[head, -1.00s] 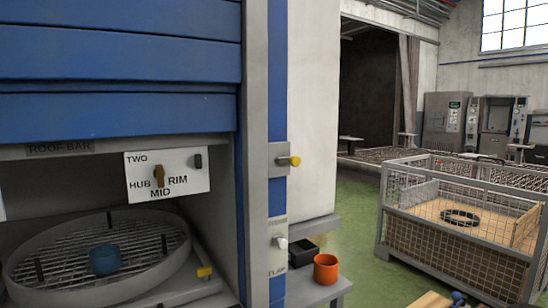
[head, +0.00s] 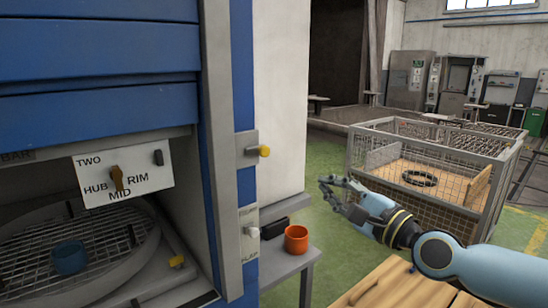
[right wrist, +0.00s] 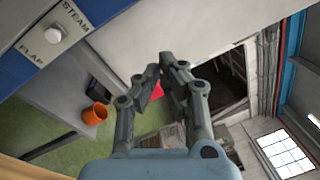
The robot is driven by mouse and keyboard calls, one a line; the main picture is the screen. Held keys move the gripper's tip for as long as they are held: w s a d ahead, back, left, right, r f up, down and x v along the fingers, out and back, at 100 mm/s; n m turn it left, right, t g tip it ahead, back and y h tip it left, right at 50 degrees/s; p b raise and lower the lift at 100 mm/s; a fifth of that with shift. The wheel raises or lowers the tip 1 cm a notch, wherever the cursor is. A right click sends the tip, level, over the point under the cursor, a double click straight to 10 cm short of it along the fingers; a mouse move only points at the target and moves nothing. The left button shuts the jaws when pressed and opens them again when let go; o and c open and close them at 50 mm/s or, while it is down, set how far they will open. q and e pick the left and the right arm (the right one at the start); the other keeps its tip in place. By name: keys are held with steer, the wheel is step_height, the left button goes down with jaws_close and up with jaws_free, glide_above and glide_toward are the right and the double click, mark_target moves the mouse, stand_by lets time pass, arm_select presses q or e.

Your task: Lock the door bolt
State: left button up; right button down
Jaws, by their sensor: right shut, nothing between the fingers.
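A yellow knob (head: 264,151) sticks out to the right from a grey bracket (head: 246,142) on the blue and grey door frame. It looks like the door bolt; whether it is locked I cannot tell. My right gripper (head: 326,187) is to the right of the knob and a little lower in the picture, clear of it. Its fingers are shut with nothing between them, and they also show in the right wrist view (right wrist: 166,62). The knob does not show in the right wrist view. My left gripper is not in view.
A labelled steam/flap switch (head: 250,232) is below the knob. An orange cup (head: 296,239) and a black tray (head: 274,228) stand on a grey side table. A blue cup (head: 70,257) sits on the round grate. A mesh crate (head: 440,195) stands behind my right arm.

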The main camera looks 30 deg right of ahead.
mark_target(259, 151)
steer(key=w+a+r+p, duration=0.1)
steer(key=w+a, duration=0.1)
steer(key=w, duration=0.3)
steer(key=w+a+r, duration=0.1)
steer(key=w+a, duration=0.1)
steer(key=w, duration=0.3)
steer(key=shift+w+r+p, duration=0.25)
steer(key=shift+r+p, duration=0.05)
steer(key=shift+p, duration=0.1)
